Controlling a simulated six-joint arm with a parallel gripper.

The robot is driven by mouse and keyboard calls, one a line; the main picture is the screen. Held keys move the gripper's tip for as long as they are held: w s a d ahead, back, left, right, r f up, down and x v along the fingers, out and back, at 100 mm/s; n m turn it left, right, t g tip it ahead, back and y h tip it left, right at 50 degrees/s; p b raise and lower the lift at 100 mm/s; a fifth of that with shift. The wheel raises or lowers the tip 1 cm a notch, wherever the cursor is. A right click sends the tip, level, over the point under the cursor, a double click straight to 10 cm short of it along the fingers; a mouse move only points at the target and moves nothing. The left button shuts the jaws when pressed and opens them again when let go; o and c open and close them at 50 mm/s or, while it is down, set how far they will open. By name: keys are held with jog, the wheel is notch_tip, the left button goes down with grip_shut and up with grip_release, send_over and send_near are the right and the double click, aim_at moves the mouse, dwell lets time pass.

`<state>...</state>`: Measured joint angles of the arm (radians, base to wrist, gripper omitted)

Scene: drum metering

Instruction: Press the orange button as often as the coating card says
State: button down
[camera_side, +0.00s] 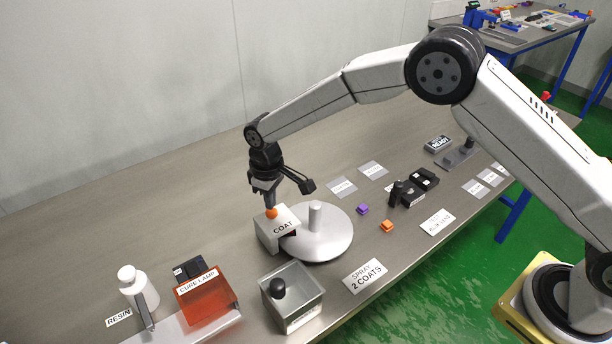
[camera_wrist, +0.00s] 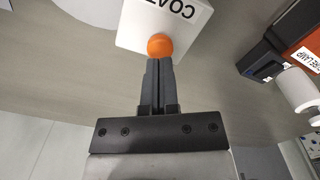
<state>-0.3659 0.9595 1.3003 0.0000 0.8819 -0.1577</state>
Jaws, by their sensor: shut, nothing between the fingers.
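The orange button (camera_side: 271,213) sits on top of a white box labelled COAT (camera_side: 279,232). My gripper (camera_side: 268,204) is shut and empty, pointing down right above the button. In the wrist view my closed fingertips (camera_wrist: 158,62) meet the edge of the orange button (camera_wrist: 160,46); I cannot tell whether they touch it or whether it is pressed down. The COAT box (camera_wrist: 150,22) also shows there. The coating card (camera_side: 364,276) lies flat near the table's front edge and reads SPRAY 2 COATS.
A grey turntable with a post (camera_side: 325,240) stands right beside the COAT box. An open metal bin (camera_side: 300,311) with a black knob, an orange cure lamp (camera_side: 208,300) and a white resin bottle (camera_side: 140,290) stand at the front left. Small purple (camera_side: 362,209) and orange (camera_side: 387,226) blocks lie to the right.

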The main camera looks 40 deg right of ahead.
jog(key=shift+r, duration=2.4)
notch_tip(320, 180, up, 2)
jog(key=shift+r, duration=0.25)
jog(key=shift+f, duration=0.15)
jog(key=shift+f, duration=3.15)
